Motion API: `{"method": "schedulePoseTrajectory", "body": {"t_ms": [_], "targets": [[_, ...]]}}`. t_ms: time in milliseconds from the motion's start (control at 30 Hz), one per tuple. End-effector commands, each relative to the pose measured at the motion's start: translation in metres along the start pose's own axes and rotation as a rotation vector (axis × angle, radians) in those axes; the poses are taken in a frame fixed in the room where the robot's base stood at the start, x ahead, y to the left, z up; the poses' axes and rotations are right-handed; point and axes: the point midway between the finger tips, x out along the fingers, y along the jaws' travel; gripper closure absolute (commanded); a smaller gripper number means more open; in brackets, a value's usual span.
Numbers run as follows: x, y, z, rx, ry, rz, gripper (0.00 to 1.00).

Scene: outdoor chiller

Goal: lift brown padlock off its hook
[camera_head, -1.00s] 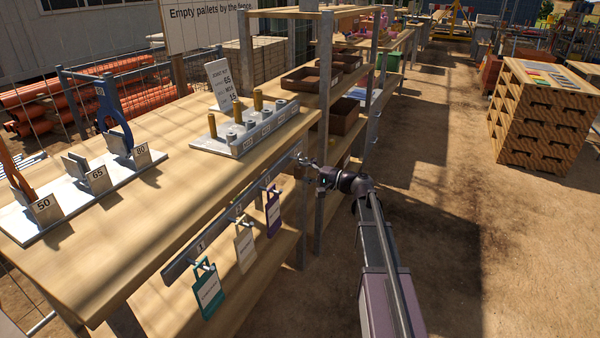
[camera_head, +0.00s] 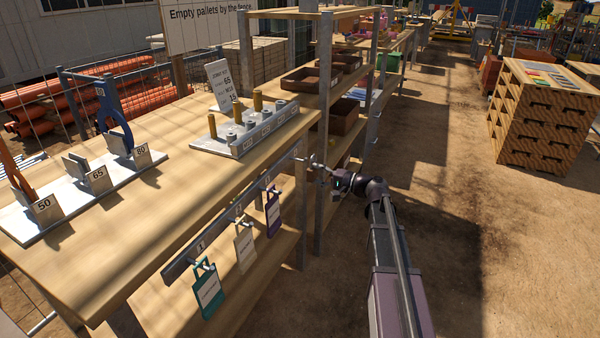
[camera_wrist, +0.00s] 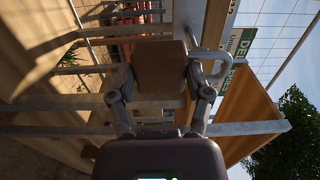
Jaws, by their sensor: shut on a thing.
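The brown padlock (camera_wrist: 157,66) sits between the two fingers of my gripper (camera_wrist: 158,90) in the wrist view. The fingers are shut on its body. Its grey shackle (camera_wrist: 222,64) sticks out to the right in that view, and I see no hook through it. In the head view my gripper (camera_head: 314,164) is just right of the end of the hook rail (camera_head: 228,222), apart from the table edge. The padlock cannot be made out clearly there.
Teal (camera_head: 207,290), beige (camera_head: 245,247) and purple (camera_head: 272,214) tags hang along the rail under the wooden table (camera_head: 120,225). A metal shelf post (camera_head: 323,130) stands close behind my gripper. Open ground (camera_head: 480,250) lies to the right.

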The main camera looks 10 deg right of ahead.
Motion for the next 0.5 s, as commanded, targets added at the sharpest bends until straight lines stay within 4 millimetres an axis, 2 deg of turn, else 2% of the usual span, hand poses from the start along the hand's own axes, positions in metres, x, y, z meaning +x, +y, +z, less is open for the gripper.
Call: {"method": "schedulePoseTrajectory", "body": {"t_ms": [500], "targets": [[-0.016, 0.0, 0.0, 0.0, 0.0, 0.0, 0.96]]}}
